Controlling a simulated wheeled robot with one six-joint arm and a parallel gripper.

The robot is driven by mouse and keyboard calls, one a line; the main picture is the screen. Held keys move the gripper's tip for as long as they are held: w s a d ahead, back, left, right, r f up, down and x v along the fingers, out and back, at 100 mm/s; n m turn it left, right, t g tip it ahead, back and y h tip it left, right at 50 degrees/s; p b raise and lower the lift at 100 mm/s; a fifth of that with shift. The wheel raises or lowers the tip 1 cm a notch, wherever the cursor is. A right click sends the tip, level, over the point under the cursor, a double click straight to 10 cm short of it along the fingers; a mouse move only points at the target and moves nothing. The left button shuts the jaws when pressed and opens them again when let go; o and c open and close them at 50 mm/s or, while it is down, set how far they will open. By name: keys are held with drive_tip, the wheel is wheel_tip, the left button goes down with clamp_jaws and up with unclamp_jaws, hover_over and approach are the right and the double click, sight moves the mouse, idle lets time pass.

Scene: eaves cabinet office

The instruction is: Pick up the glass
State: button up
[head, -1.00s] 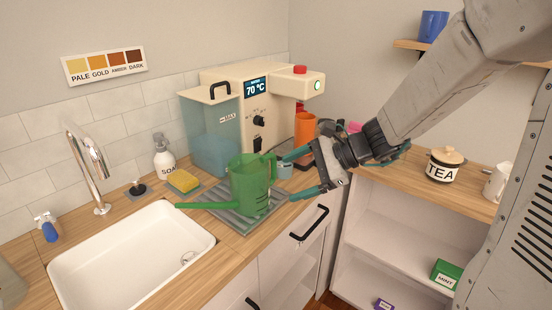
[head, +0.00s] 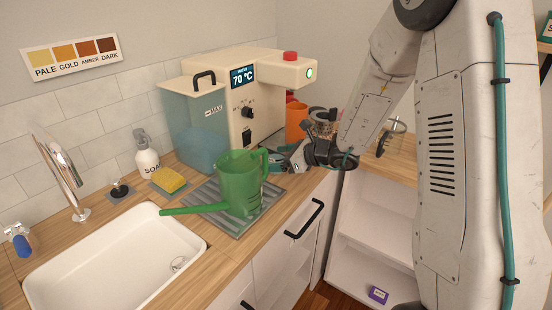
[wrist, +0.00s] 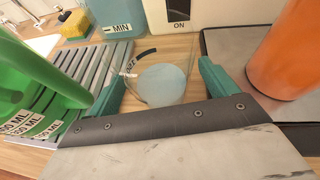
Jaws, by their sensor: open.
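The glass (wrist: 161,84) is a clear tumbler with a pale blue disc at its bottom and a dark mark on its side. In the wrist view it stands on the wooden counter between the two teal fingers of my gripper (wrist: 158,82). The fingers are open, one on each side of it, and I see no grip on it. In the head view my gripper (head: 284,160) is low over the counter behind the green watering can; the glass is largely hidden there.
The green watering can (head: 240,180) stands on a ribbed grey drain mat (head: 238,222), close left of my gripper. An orange cylinder (wrist: 288,55) stands close on the right. The cream water dispenser (head: 255,100) is behind. A white sink (head: 115,262) is at left.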

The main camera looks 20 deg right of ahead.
drive_tip(key=shift+w+a+f, duration=0.3)
drive_tip(key=shift+w+a, duration=0.15)
drive_tip(key=shift+w, duration=0.05)
drive_tip(key=c, duration=1.3)
drive_tip(key=shift+o, duration=0.2)
drive_tip(key=shift+r, duration=0.15)
wheel_tip(320, 180, up, 17)
drive_tip(key=s, duration=0.6)
drive_tip(key=shift+r, duration=0.4)
drive_tip(key=shift+d, duration=0.1)
drive_tip(key=shift+r, duration=0.1)
